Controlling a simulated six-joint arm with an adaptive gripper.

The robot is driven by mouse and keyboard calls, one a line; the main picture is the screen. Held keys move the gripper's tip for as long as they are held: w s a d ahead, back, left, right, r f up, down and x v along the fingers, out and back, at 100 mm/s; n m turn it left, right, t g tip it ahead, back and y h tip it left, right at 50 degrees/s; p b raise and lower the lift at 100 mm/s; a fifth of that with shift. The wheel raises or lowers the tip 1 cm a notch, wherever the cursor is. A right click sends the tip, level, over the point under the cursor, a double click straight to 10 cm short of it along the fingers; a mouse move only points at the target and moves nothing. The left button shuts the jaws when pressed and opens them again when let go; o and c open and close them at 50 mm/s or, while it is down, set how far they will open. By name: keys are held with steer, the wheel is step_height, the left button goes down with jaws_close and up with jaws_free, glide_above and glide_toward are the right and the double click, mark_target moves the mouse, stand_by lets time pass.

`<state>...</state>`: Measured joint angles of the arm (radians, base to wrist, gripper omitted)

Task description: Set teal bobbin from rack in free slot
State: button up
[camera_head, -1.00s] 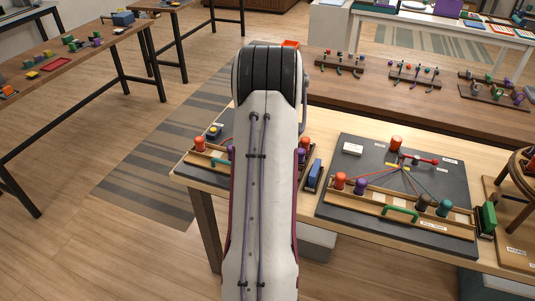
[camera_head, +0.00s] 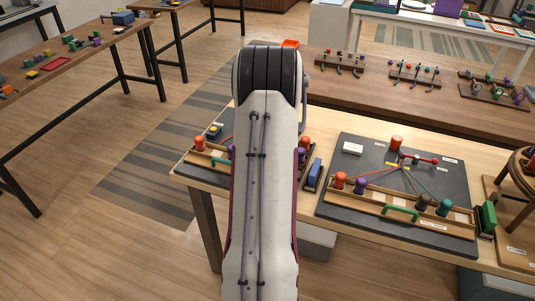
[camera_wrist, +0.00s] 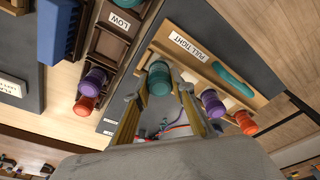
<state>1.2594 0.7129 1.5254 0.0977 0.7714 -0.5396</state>
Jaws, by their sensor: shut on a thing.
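In the wrist view the teal bobbin (camera_wrist: 159,78) is between the two fingers of my gripper (camera_wrist: 160,92), which is shut on it. The bobbin is at the end of the wooden tray (camera_wrist: 161,45) labelled PULL TIGHT; I cannot tell whether it is seated in a slot or just above it. A purple bobbin (camera_wrist: 212,102) and an orange bobbin (camera_wrist: 245,122) stand further along the tray. The brown rack (camera_wrist: 110,44) labelled LOW is at left, with a purple and an orange bobbin at its lower end. In the head view my arm hides my gripper and the teal bobbin.
A green handle (camera_wrist: 232,79) is on the tray's front side. A blue block (camera_wrist: 60,28) stands beside the rack. Red and purple cords run below the fingers. In the head view a second board (camera_head: 345,217) with its own bobbins is at right.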

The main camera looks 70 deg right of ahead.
steer(key=shift+f, duration=0.5)
stand_by(0.5)
steer(key=o, duration=1.2)
steer(key=shift+r, duration=0.1)
steer(key=shift+s+a+r, duration=0.15)
steer(key=shift+r, duration=1.05)
steer(key=shift+s+a+r, duration=0.1)
steer(key=shift+r, duration=1.1)
steer(key=shift+s+a+r, duration=0.15)
steer(key=shift+r, duration=1.05)
steer(key=shift+m, duration=0.3)
